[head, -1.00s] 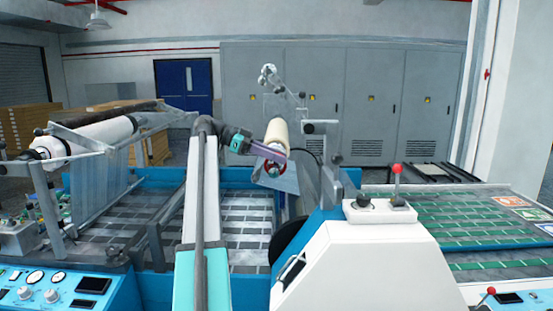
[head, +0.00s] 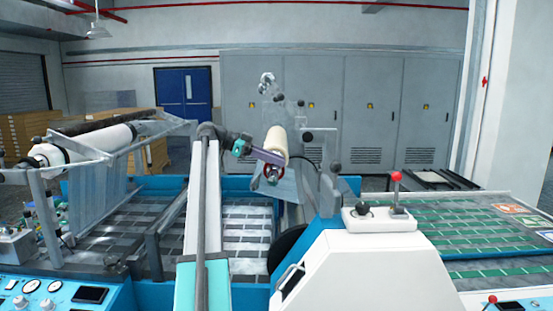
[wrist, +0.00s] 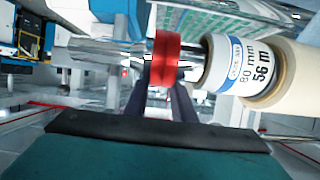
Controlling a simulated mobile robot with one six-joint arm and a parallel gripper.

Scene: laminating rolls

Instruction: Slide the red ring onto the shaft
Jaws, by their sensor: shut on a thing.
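The red ring (wrist: 165,58) is held between the dark fingers of my gripper (wrist: 165,92), seen nearly edge-on in the wrist view. The silver shaft (wrist: 188,66) shows between the ring and the cream roll (wrist: 296,72). Silver also shows left of the ring, in line with it; the ring's hole is hidden, so I cannot tell for certain that the shaft passes through it. A gap separates the ring from the roll's labelled core. In the head view the ring (head: 274,174) is small, just below the near end of the roll (head: 277,143), beside my gripper (head: 280,159).
A white roll (head: 100,140) sits on a frame at the left. The white machine housing (head: 365,260) with a red-knobbed lever (head: 396,177) stands at front right. The blue machine bed (head: 155,293) lies below. Grey cabinets (head: 385,110) line the back wall.

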